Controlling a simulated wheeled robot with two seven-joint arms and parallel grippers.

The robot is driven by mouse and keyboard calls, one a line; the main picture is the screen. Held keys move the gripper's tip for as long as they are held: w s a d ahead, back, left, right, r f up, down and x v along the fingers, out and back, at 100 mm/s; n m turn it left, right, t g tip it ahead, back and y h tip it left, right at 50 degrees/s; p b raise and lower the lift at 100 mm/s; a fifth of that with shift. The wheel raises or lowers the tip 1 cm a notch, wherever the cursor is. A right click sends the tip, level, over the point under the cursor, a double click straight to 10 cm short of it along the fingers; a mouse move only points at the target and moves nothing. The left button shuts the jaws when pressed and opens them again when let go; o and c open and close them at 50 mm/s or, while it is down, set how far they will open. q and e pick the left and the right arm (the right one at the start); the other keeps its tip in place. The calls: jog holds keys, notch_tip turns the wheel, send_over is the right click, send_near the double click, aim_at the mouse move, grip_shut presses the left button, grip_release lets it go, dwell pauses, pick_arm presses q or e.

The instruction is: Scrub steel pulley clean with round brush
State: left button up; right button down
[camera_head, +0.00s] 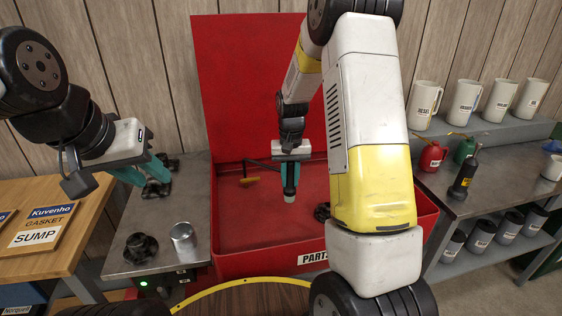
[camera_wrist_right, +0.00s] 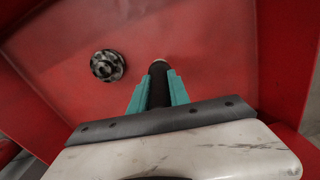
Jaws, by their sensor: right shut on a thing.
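My right gripper (camera_head: 289,187) is inside the red parts washer, shut on the round brush (camera_head: 290,196), which points down with its pale tip lowest. The wrist view shows the brush (camera_wrist_right: 158,85) between the teal fingers (camera_wrist_right: 159,92). A round, dark-patched grey part, seemingly the steel pulley (camera_wrist_right: 108,66), lies on the red floor, apart from the brush. In the head view the pulley (camera_head: 322,212) is partly hidden by my right arm. My left gripper (camera_head: 146,172) is above the metal bench at left, its teal fingers apart and nothing visible between them.
The red washer (camera_head: 260,262) has raised walls and an upright lid; a yellow-handled tool (camera_head: 250,180) lies inside. The left bench (camera_head: 150,219) holds a black part (camera_head: 140,247), a steel cylinder (camera_head: 184,238) and dark parts near my left gripper. Jugs and cans stand at right.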

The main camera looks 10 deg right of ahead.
aim_at(291, 166)
jog(key=shift+f, duration=2.85)
jog(key=shift+r, duration=5.05)
